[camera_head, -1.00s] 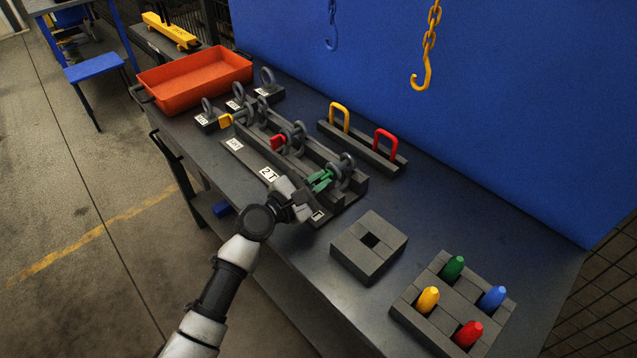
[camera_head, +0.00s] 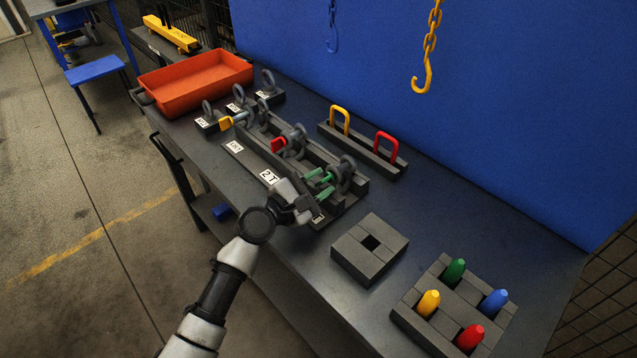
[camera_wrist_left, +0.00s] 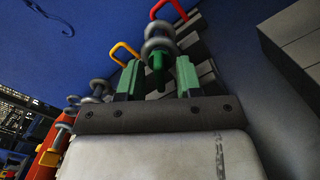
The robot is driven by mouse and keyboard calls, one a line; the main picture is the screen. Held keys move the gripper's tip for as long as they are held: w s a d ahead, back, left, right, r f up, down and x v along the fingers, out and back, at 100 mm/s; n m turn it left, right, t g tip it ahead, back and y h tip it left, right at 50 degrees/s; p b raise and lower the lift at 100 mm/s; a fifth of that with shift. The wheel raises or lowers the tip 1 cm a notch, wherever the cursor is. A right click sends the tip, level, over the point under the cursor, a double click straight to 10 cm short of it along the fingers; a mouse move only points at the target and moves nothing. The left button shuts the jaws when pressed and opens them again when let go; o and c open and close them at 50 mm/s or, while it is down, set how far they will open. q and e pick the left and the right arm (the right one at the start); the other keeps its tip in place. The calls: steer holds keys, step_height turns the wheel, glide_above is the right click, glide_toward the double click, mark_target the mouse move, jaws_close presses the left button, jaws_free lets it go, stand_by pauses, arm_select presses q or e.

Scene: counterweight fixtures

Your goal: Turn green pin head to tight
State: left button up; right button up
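The green pin head (camera_head: 327,179) sits at the near-right end of the shackle fixture, at a grey shackle (camera_head: 342,176). In the left wrist view the green pin head (camera_wrist_left: 158,66) shows between my fingers, with the grey shackle (camera_wrist_left: 159,40) beyond it. My left gripper (camera_head: 319,184) has green fingers and is open, with one finger on each side of the pin head. In the left wrist view the gripper (camera_wrist_left: 159,78) shows a gap on both sides of the pin head. My right gripper is in neither view.
Red (camera_head: 279,145) and yellow (camera_head: 226,123) pin heads sit farther along the fixture. A rack with yellow and red loops (camera_head: 362,147) stands behind. A grey block with a square hole (camera_head: 350,252) and a tray of coloured pegs (camera_head: 403,312) lie right. A yellow hook (camera_head: 421,84) hangs above.

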arm_select(q)
steer(key=shift+s, duration=0.1)
steer(key=b+v, duration=0.1)
steer(key=v, duration=0.9)
steer(key=shift+s+a, duration=0.2)
steer(key=shift+a, duration=0.1)
